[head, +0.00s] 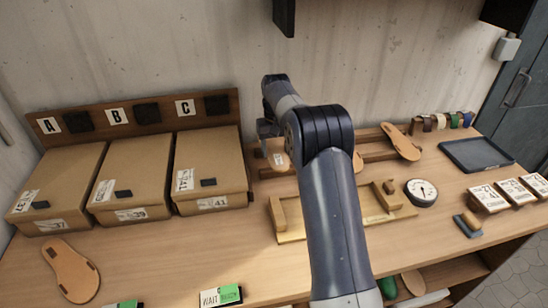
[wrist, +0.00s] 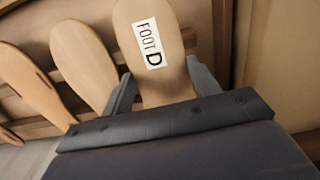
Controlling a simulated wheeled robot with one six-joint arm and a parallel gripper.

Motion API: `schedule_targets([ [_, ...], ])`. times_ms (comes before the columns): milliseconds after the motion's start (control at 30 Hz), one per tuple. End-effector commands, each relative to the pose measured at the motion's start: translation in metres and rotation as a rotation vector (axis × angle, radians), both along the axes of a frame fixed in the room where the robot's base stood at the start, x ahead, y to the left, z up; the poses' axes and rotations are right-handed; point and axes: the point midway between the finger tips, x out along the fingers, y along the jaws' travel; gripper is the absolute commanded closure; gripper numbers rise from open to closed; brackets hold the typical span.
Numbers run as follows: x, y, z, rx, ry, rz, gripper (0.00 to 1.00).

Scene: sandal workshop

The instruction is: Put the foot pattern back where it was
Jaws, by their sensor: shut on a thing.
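A tan foot pattern (wrist: 170,80) with a white label reading "FOOT D" stands between my gripper's fingers in the wrist view. My gripper (wrist: 163,88) is shut on it, one finger on each side. In the head view the pattern (head: 279,160) shows at the left end of the wooden rack (head: 376,156), beside box C, with my gripper (head: 270,135) at it. My arm hides part of the rack. Other foot-shaped pieces lean on the rack; one (head: 400,142) is to the right, and one (wrist: 88,55) is just left in the wrist view. I cannot tell whether the held pattern touches the rack.
Cardboard boxes A (head: 55,190), B (head: 130,185) and C (head: 208,170) stand close on the left. A sole (head: 70,270) lies front left. A wooden jig (head: 290,236), a round gauge (head: 421,191) and a dark tray (head: 477,153) are to the right.

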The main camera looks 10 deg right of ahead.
Motion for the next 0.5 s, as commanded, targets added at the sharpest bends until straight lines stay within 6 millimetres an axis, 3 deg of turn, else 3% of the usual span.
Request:
schedule_targets([
  [300,0.0,0.0,-0.036,0.0,0.001,-0.001,0.66],
  [500,0.0,0.0,-0.044,0.0,-0.003,-0.001,0.66],
])
